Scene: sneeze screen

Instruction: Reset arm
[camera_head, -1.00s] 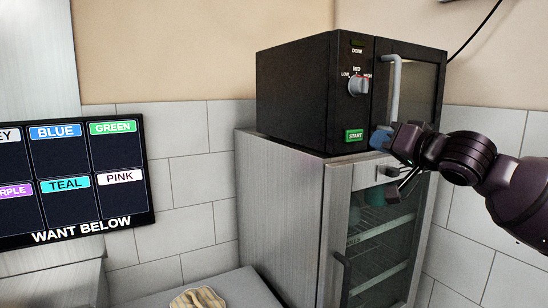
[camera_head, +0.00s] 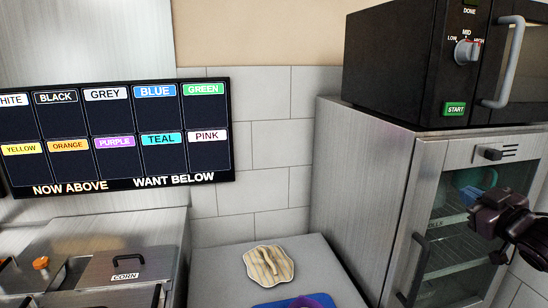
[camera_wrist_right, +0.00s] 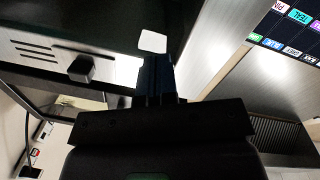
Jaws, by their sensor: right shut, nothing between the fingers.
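My right gripper (camera_head: 486,202) is at the right edge of the head view, in front of the glass door of the steel cabinet (camera_head: 365,170). It is shut and holds nothing. In the right wrist view, its dark fingers (camera_wrist_right: 155,75) are together, with the cabinet's upper front panel and its dark knob (camera_wrist_right: 82,68) beyond them to the left. My left gripper is not in view.
A black microwave (camera_head: 410,65) with a dial and green START button stands on the cabinet. A colour-label screen (camera_head: 120,130) hangs at left. A patterned cloth-like item (camera_head: 268,264) and a blue item (camera_head: 285,302) lie on the counter (camera_head: 215,270). A CORN-labelled lid (camera_head: 110,267) is lower left.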

